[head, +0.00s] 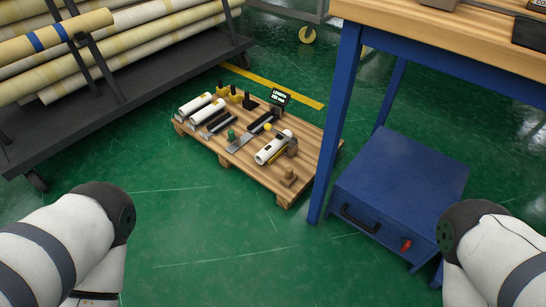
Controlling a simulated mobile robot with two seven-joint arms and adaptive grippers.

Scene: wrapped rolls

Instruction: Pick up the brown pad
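A small brown piece (289,178) with a flat base and a raised knob sits on the near right corner of the wooden pallet (240,160) on the floor. It is the brown thing that shows most clearly, but it is too small to tell if it is the pad. A grey-brown block (292,147) stands just behind it, at the end of a white roll (270,148). Parts of both my arms show at the lower left and lower right. Neither gripper is in view, and nothing touches the brown piece.
The pallet also holds white rolls (195,103), dark trays and a small sign (280,97). A rack of long rolls (140,45) stands left. A wooden-topped bench (450,35) with blue legs and a blue cabinet (400,190) stands right. Green floor before the pallet is clear.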

